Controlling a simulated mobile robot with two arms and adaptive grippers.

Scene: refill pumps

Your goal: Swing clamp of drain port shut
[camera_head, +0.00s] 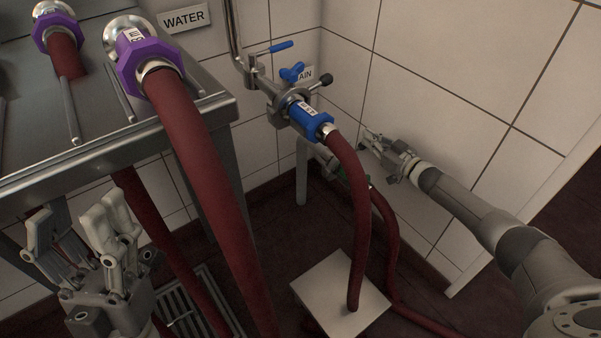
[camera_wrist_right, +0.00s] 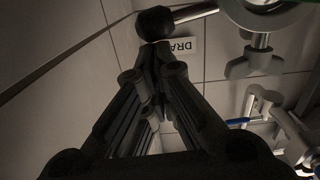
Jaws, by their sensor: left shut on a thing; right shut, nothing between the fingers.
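The drain port clamp (camera_head: 283,108) is a metal ring around the pipe at the wall, behind the blue hose coupling (camera_head: 312,120). Its rod ends in a black knob (camera_head: 326,80), sticking out to the right. In the right wrist view the black knob (camera_wrist_right: 154,23) is just beyond the fingertips; contact cannot be told. My right gripper (camera_head: 367,140) is shut and empty, below and right of the knob in the head view. My left gripper (camera_head: 75,220) is at lower left, away from the port; what lies between its fingers cannot be made out.
A blue lever (camera_head: 282,46) and a blue wing handle (camera_head: 292,72) sit above the port. Red hoses (camera_head: 362,215) hang below. A steel table (camera_head: 105,152) with purple couplings (camera_head: 148,62) stands at left. Tiled wall (camera_head: 440,60) is close behind my right gripper.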

